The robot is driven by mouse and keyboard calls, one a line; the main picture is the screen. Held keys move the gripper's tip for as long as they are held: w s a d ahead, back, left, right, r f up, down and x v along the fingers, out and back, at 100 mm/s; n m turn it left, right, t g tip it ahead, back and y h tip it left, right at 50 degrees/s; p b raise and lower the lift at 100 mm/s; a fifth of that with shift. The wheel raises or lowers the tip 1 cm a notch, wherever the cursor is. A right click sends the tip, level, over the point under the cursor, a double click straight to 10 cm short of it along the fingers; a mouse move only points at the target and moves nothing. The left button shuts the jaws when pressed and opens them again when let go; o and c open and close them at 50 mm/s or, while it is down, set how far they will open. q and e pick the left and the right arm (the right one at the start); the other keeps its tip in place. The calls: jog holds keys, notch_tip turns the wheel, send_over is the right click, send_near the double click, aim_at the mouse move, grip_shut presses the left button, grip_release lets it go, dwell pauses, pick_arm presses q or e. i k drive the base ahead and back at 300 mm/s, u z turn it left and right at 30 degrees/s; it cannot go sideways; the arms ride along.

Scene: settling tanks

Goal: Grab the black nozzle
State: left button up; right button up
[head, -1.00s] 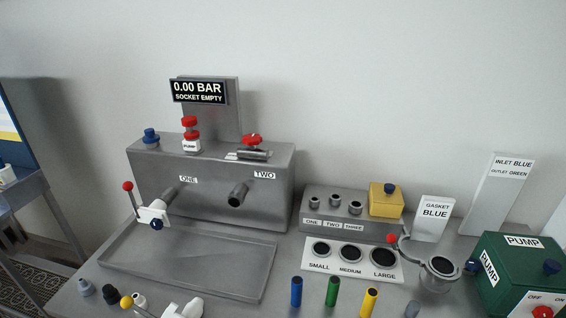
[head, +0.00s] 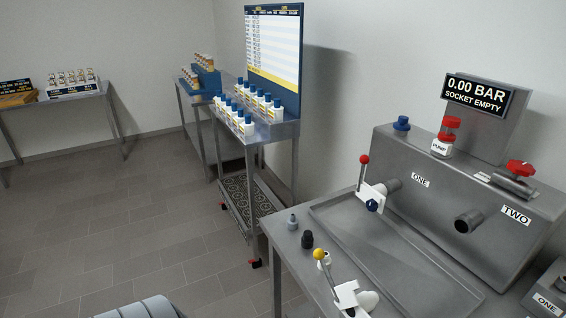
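The black nozzle (head: 307,240) stands upright on the left end of the steel bench in the head view. A grey nozzle (head: 292,223) stands just behind it to the left. Nothing covers the black nozzle. Neither of my grippers is in view.
A shallow tray (head: 345,246) lies right of the nozzles, below the test block with sockets ONE (head: 393,185) and TWO (head: 468,221). A red-knobbed lever clamp (head: 372,192) stands at socket ONE. A trolley with bottles (head: 259,137) stands behind left; open floor (head: 130,230) lies left.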

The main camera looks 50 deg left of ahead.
aim_at(307, 239)
jog(key=u, duration=1.4)
